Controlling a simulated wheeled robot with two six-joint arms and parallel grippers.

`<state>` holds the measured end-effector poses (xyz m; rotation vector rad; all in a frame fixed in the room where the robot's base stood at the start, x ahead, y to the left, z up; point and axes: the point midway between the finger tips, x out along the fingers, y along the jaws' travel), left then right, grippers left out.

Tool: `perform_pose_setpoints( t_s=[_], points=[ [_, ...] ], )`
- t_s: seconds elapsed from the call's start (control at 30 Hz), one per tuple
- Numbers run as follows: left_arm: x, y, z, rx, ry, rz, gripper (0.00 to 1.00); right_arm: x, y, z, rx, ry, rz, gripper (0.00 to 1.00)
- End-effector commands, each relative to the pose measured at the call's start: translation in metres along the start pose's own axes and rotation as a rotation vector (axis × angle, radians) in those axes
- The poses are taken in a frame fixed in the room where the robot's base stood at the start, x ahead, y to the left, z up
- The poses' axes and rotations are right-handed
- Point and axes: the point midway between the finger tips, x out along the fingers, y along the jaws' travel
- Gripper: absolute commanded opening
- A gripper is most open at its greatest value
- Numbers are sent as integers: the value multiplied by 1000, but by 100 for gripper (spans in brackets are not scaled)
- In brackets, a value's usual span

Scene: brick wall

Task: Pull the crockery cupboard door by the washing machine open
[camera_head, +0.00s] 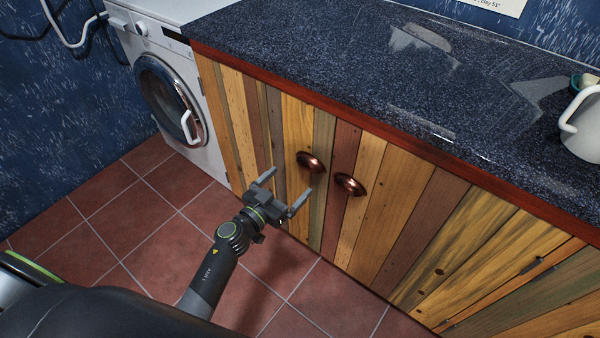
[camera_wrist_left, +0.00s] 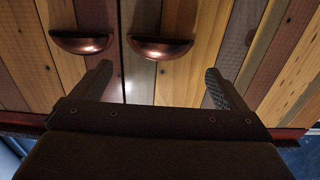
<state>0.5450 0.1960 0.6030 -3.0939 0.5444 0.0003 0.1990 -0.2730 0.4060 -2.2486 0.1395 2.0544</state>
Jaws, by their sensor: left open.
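The crockery cupboard has striped wooden plank doors. The left door (camera_head: 245,115), beside the washing machine (camera_head: 165,75), looks shut. Its copper cup handle (camera_head: 310,162) is near its right edge; in the left wrist view, which looks upside down, this handle is the right-hand one (camera_wrist_left: 160,48). The right door (camera_head: 390,210) has a matching handle (camera_head: 350,184), also in the left wrist view (camera_wrist_left: 80,42). My left gripper (camera_head: 288,184) is open and empty in front of the left door, below and left of its handle and apart from it. My right gripper is not in view.
A dark speckled worktop (camera_head: 330,60) with a red edge overhangs the doors. A white jug (camera_head: 583,125) stands at its right end. A plank front with a slim dark handle (camera_head: 532,265) is further right. Red tiled floor (camera_head: 150,225) is clear before the washing machine.

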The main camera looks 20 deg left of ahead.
Motion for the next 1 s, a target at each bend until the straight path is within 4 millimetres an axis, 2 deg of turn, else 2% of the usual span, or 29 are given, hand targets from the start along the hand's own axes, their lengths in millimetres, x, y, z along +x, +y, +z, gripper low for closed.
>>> perform_pose_setpoints(
  t_s=[0.1,0.3,0.5,0.73,1.0],
  points=[
    [24,0,1,-1,3,2,95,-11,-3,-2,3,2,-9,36],
    [49,0,1,0,1,0,95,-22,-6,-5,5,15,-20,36],
    [58,0,0,0,0,0,95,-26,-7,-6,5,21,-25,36],
    [58,0,0,0,0,0,95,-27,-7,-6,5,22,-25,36],
    [58,0,0,0,0,0,59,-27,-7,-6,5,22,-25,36]
  ],
)
